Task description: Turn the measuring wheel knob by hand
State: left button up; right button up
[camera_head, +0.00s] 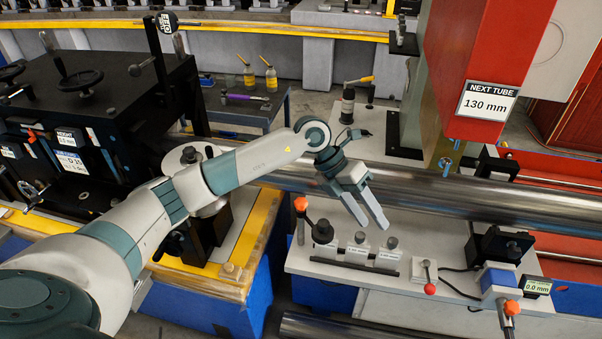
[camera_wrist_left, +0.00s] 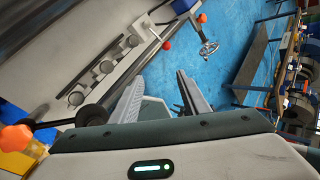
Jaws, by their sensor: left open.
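The measuring unit (camera_head: 500,277) is a blue and white block at the right end of the white bench. An orange knob (camera_head: 511,308) stands at its front, and a small display (camera_head: 537,287) beside it reads 0.0 mm. In the left wrist view the orange knob (camera_wrist_left: 202,18) is at the top, next to a spoked metal wheel (camera_wrist_left: 209,47); I take these as the measuring wheel parts. My left gripper (camera_head: 372,222) is open and empty above the bench, left of the unit and apart from it. Its fingers also show in the wrist view (camera_wrist_left: 158,92). My right gripper is out of view.
A red-balled lever (camera_head: 430,289) lies between gripper and unit.

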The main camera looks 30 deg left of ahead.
pick_arm(q)
jog(key=w+a+y, duration=0.3)
jog(key=a+y, duration=0.1)
jog(key=a, duration=0.7)
notch_tip(320, 180, up, 2)
jog(key=n+y, duration=0.2)
jog(key=y, duration=0.2)
send_over(301, 201)
jog(key=shift+r, duration=0.1)
jog(key=shift+f+b, duration=1.8)
jog(key=shift+f, duration=2.3)
jog(key=shift+r, duration=0.15)
